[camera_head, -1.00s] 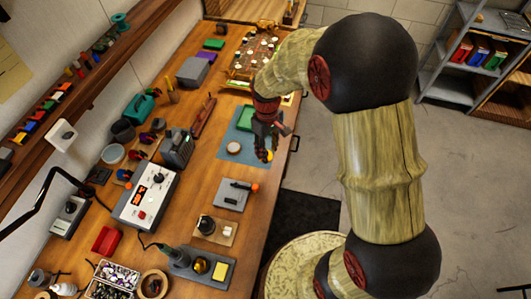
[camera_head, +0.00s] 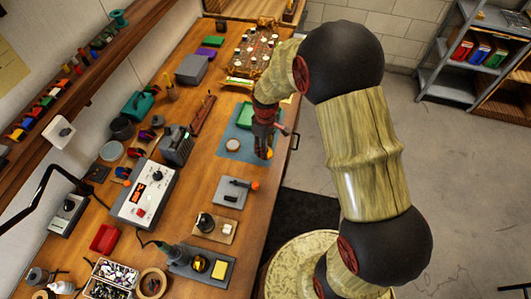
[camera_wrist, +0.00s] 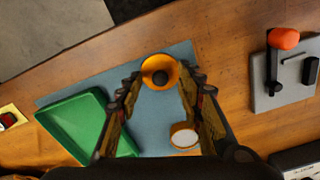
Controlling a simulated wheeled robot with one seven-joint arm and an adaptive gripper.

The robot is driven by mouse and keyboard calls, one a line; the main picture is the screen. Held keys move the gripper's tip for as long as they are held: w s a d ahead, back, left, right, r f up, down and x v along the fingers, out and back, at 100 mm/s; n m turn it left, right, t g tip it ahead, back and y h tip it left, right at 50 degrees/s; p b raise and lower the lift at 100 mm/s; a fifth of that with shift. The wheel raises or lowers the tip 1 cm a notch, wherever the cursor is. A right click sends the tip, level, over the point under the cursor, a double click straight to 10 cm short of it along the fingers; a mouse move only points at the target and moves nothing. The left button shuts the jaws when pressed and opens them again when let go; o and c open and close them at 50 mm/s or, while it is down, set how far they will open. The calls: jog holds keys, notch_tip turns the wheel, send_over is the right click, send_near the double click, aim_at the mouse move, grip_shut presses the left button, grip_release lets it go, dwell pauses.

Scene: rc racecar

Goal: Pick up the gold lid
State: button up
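The gold lid (camera_wrist: 160,64) appears to be the round gold-orange piece with a dark centre on the blue-grey mat (camera_wrist: 150,110). In the wrist view it lies between and slightly beyond my fingertips. In the head view a small gold-orange patch (camera_head: 269,153) shows beside my gripper (camera_head: 263,146), at the mat's right side. My gripper (camera_wrist: 160,80) is open, with its two fingers well apart and nothing held between them. The gap in height between fingertips and lid is hard to judge.
A pale round disc with a tan rim (camera_wrist: 184,138) lies on the mat close to one finger. A green tray (camera_wrist: 85,125) is on the other side. A grey block with an orange-knobbed lever (camera_wrist: 283,75) stands nearby. A control box (camera_head: 146,194) is farther left.

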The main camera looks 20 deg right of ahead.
jog(key=shift+f, duration=0.3)
jog(key=shift+c, duration=1.1)
jog(key=c, duration=0.7)
jog(key=shift+r, duration=0.1)
